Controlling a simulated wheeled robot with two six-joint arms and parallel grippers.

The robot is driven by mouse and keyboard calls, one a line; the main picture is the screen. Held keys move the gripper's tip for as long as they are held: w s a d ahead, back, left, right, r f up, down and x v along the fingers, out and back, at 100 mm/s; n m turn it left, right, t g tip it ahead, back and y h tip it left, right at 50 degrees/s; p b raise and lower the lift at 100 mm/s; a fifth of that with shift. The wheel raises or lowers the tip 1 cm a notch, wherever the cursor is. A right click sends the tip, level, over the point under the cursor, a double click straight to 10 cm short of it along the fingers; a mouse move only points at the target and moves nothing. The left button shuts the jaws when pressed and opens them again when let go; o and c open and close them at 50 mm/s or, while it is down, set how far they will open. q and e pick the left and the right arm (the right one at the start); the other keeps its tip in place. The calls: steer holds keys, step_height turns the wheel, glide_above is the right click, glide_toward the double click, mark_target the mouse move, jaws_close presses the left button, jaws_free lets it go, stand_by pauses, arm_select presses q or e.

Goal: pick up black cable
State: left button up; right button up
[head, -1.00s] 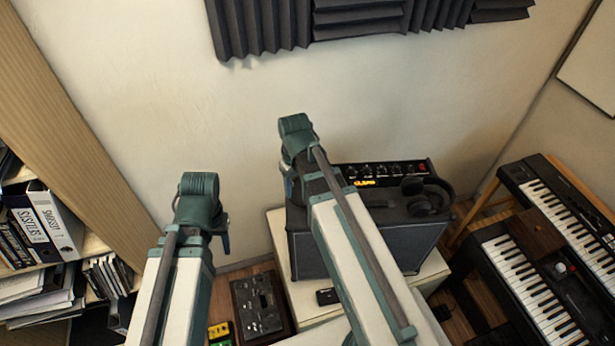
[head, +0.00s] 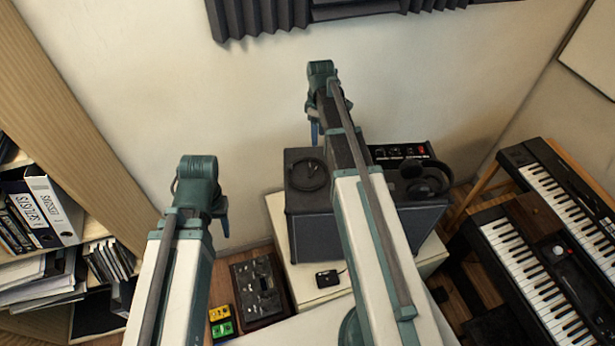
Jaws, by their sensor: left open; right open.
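A coiled black cable (head: 309,175) lies on the left part of the top of a dark amplifier (head: 318,226). My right gripper (head: 314,132) points down just above and behind the coil in the picture. It is apart from the cable, open and empty, and mostly hidden by its own wrist. My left gripper (head: 224,212) is open and empty to the left of the amplifier, partly hidden behind its wrist. My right forearm covers the middle of the amplifier.
Black headphones (head: 428,180) rest on the amplifier's right side. The amplifier stands on a white cabinet (head: 283,245) with a small black device (head: 327,279). Keyboards (head: 530,270) stand at right, a bookshelf (head: 50,250) at left. Pedals (head: 220,320) lie low.

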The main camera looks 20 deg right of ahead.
steer(key=b, duration=0.5)
glide_above(317, 159)
step_height(317, 159, down, 6)
steer(key=shift+s+f, duration=0.15)
steer(key=shift+f, duration=0.1)
step_height(317, 159, down, 5)
steer(key=b, duration=0.5)
steer(key=shift+f+b, duration=0.15)
steer(key=shift+b, duration=0.2)
jaws_close()
stand_by(0.6)
